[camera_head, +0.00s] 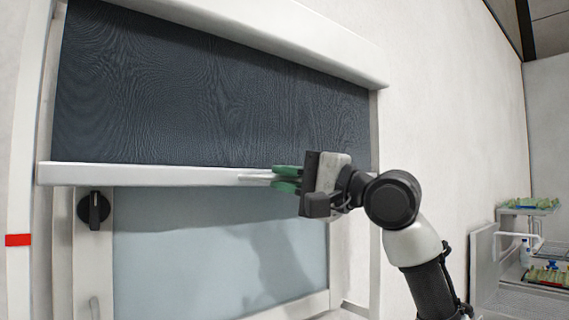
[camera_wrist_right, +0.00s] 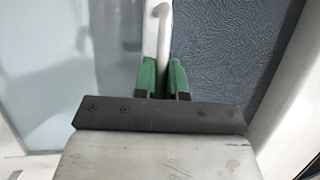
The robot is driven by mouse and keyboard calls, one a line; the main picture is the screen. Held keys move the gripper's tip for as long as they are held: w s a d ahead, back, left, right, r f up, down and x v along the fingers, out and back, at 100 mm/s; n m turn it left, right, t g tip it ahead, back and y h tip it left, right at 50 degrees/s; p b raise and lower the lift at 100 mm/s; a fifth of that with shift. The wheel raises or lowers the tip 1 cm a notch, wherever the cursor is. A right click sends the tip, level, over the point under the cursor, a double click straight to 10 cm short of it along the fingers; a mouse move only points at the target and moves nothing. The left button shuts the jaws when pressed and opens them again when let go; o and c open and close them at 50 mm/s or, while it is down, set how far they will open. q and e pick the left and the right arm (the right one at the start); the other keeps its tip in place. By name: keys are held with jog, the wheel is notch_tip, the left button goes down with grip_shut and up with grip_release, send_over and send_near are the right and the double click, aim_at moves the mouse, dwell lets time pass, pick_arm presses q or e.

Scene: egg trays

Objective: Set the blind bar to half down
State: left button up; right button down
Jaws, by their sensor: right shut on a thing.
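The white blind bar (camera_head: 140,174) runs along the lower edge of the dark blue blind fabric (camera_head: 190,90), across the window at roughly mid-height. My right gripper (camera_head: 273,178) has its green fingers on the bar's right part. In the right wrist view, the right gripper (camera_wrist_right: 163,66) is shut on the white bar (camera_wrist_right: 160,25), which passes up between the green fingers. The fabric (camera_wrist_right: 225,50) shows right of the bar there and the pale pane left of it. My left gripper is not in view.
The window pane (camera_head: 200,250) below the bar is pale, with a black knob (camera_head: 94,209) at its left. A red mark (camera_head: 18,240) is on the white strip at far left, lower than the bar. A trolley (camera_head: 520,210) with green egg trays stands at right.

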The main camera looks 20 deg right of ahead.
pick_arm(q)
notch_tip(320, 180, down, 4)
jog(key=b, duration=0.3)
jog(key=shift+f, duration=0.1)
pick_arm(e)
notch_tip(320, 180, down, 7)
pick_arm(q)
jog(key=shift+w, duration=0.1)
pick_arm(e)
jog(key=shift+r, duration=0.1)
jog(key=c, duration=1.2)
grip_release()
jog(key=shift+d, duration=0.1)
jog(key=shift+s, duration=0.1)
pick_arm(q)
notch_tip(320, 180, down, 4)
jog(key=b, duration=0.3)
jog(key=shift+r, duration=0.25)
pick_arm(e)
jog(key=v, duration=1)
jog(key=shift+s+d, duration=0.25)
